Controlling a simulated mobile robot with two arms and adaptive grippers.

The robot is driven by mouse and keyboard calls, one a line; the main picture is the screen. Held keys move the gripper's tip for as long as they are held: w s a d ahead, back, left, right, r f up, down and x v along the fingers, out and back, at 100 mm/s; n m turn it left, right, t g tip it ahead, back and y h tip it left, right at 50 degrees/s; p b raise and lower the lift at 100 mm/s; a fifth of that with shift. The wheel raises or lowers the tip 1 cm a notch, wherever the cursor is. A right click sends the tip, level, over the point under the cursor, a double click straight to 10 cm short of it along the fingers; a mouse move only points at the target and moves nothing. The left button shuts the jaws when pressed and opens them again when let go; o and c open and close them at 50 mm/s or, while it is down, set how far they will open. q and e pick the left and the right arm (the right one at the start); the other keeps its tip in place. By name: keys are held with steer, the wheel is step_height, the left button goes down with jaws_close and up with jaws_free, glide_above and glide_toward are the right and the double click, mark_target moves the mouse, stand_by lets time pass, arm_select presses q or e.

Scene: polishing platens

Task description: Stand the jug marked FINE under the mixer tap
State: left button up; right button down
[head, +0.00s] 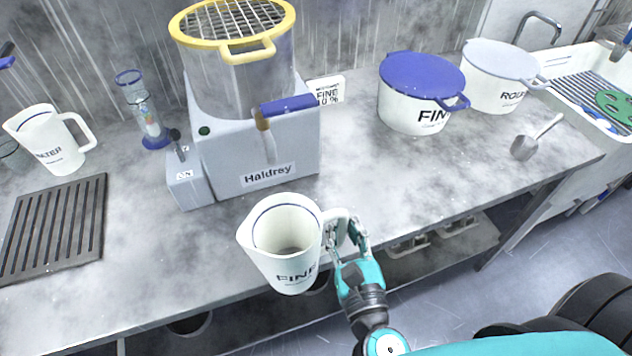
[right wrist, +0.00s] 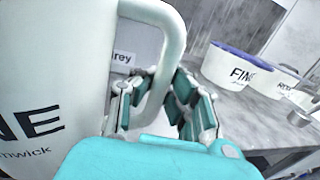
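The jug marked FINE (head: 283,262) is white with a dark blue rim line, roughly upright in front of the mixer, at the counter's front edge. Its base overlaps the edge, so it appears held up. My right gripper (head: 347,243) has its fingers on both sides of the jug's handle (right wrist: 160,75) and appears shut on it. The mixer (head: 236,160), labelled Haldrey, stands on the counter behind the jug. Its tap (head: 268,147) has a blue lever (head: 287,105) and points down at the mixer's front. My left gripper is not in view.
A FINE pot with blue lid (head: 412,110), a second pot (head: 495,90) and a scoop (head: 530,142) are at right. Counter space (head: 370,185) right of the mixer is clear.

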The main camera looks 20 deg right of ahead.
steer(key=w+f+b, duration=0.1)
steer(key=w, duration=0.3)
steer(key=w+d+f+b, duration=0.1)
steer(key=w, duration=0.4)
steer(key=w+f+b, duration=0.1)
steer(key=w, duration=0.4)
steer(key=shift+d+f, duration=0.3)
steer(key=shift+f, duration=0.1)
steer(key=shift+r, duration=0.15)
steer(key=c, duration=1.5)
jaws_free()
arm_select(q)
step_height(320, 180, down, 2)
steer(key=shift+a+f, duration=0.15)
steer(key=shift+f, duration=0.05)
arm_select(e)
steer(key=shift+o, duration=0.2)
